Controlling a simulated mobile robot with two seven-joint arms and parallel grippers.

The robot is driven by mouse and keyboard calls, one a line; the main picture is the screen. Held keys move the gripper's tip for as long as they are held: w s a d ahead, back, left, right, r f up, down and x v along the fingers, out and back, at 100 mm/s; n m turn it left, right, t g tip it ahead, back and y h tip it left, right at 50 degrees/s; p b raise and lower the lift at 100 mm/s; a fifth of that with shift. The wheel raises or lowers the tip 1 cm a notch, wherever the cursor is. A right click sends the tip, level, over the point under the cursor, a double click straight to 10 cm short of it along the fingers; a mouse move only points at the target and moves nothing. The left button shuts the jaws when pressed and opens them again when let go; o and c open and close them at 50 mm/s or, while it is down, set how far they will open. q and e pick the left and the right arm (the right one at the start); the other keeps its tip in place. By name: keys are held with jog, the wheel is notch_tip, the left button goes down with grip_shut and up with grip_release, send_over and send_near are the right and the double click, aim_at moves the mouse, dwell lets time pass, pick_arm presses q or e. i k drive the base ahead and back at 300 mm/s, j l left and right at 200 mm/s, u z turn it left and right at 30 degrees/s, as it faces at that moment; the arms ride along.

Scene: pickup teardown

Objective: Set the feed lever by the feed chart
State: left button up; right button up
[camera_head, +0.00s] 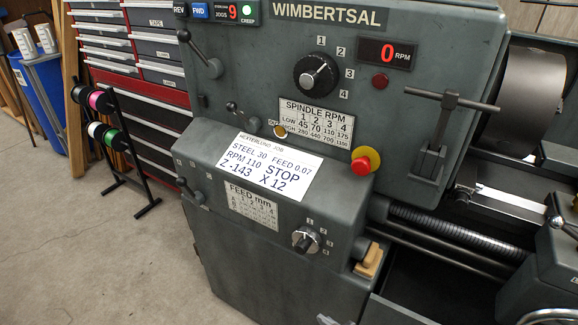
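A grey lathe headstock fills the middle of the head view. The feed lever (190,192) is at the left of its lower front panel, its dark knob up and left of the hub. Small marks above it are too small to read. The feed chart (252,207), headed "FEED mm", is right of the lever; its figures are unreadable. A feed knob (306,239) with numbered positions is further right. A white job card (268,167) above reads STEEL 30, FEED 0.07, RPM 110, STOP Z-143 X 12.
A red stop button (361,165) on yellow sits right of the card. A spindle speed knob (316,75), a chuck key (436,130) and two other levers (202,55) (241,113) are above. A spool rack (117,145) stands left. Floor at left front is clear.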

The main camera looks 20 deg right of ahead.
aim_at(197, 197)
jog(key=i+j+z, duration=0.15)
jog(key=j+z, duration=0.25)
jog(key=i+j+z, duration=0.1)
jog(key=z, duration=0.3)
jog(key=i+j+u, duration=0.2)
jog(key=i+j, duration=0.45)
